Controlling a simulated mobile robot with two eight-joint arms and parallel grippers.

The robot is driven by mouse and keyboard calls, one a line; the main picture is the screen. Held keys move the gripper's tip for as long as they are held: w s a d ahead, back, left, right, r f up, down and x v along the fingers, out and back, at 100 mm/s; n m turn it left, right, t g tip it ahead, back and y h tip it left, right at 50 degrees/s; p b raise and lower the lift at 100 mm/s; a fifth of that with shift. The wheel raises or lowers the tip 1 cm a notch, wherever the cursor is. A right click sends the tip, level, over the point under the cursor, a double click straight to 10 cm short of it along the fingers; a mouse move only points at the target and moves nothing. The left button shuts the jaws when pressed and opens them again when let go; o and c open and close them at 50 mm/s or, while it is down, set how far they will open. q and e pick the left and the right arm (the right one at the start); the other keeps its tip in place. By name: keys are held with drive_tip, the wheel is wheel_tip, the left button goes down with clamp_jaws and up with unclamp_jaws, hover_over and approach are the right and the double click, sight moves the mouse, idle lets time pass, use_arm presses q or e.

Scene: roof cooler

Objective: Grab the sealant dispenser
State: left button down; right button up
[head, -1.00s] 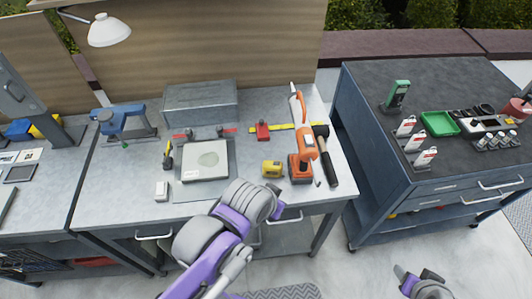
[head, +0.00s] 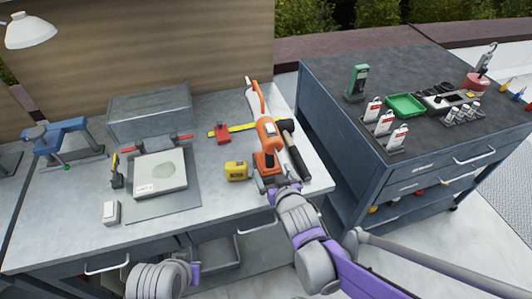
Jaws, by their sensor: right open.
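The sealant dispenser (head: 267,135) is an orange power tool with a pale nozzle toward the back and a dark base. It lies at the right part of the grey workbench. My right gripper (head: 275,186) is open at the near end of the dispenser, close to its base. Whether it touches the dispenser I cannot tell. Of my left arm, only a grey ridged link and a purple part show at the bottom left; its gripper is not in view.
A black-handled hammer (head: 295,155) lies just right of the dispenser, and a yellow tape measure (head: 236,171) sits to its left. A dark blue cabinet (head: 345,150) stands right of the bench.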

drive_tip(key=x, duration=0.8)
drive_tip(key=shift+r, duration=0.1)
clamp_jaws()
idle(0.4)
